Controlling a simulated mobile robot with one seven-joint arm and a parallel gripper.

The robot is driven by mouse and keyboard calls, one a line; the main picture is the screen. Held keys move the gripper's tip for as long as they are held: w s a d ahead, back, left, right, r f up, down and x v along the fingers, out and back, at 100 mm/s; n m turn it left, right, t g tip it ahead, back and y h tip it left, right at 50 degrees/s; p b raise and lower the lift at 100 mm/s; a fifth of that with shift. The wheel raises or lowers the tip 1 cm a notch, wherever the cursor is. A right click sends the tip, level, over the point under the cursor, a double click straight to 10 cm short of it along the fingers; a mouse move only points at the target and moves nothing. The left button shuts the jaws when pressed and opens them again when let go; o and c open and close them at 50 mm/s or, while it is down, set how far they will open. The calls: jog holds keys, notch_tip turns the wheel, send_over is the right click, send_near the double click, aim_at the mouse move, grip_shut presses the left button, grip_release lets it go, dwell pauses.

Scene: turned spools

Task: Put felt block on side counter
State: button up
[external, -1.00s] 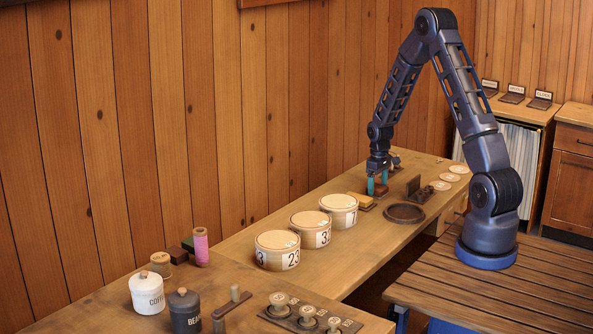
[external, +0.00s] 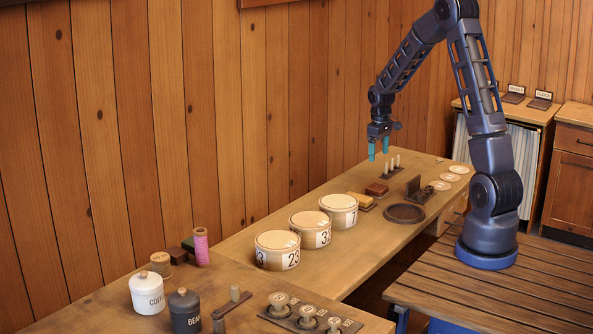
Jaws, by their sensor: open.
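My gripper (external: 378,152) hangs open and empty above the long workbench, its teal fingers pointing down. Below it a reddish-brown block (external: 376,189) lies on the bench, apart from the fingers. A yellow block (external: 360,201) lies in front of it. A dark brown block (external: 178,254) and a green one (external: 188,243) sit by the spools at the left. I cannot tell which block is felt. A counter (external: 548,111) with small label stands on it is at the back right and appears to be the side counter.
Three round numbered boxes (external: 277,262) line the bench. A round dark tray (external: 405,213), a pegged rack (external: 393,170) and pale discs (external: 450,177) lie near the block. Canisters (external: 147,302), a pink spool (external: 200,246) and a knobbed rack (external: 306,320) occupy the near end.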

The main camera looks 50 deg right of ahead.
jog(key=s+a+r+t, duration=0.1)
jog(key=s+a+r, duration=0.4)
jog(key=a+r, duration=0.35)
jog(key=s+a+r+t, duration=0.1)
jog(key=s+a+r, duration=0.55)
jog(key=r, duration=0.35)
jog(key=s+a+r+t, duration=0.1)
jog(key=s+a+r, duration=0.2)
jog(key=s, duration=0.6)
jog(key=s+a+r+t, duration=0.1)
jog(key=s+a+r, duration=0.1)
jog(key=s+a, duration=0.5)
jog(key=shift+s+a+r, duration=0.25)
jog(key=shift+s+r, duration=0.15)
jog(key=shift+s, duration=0.75)
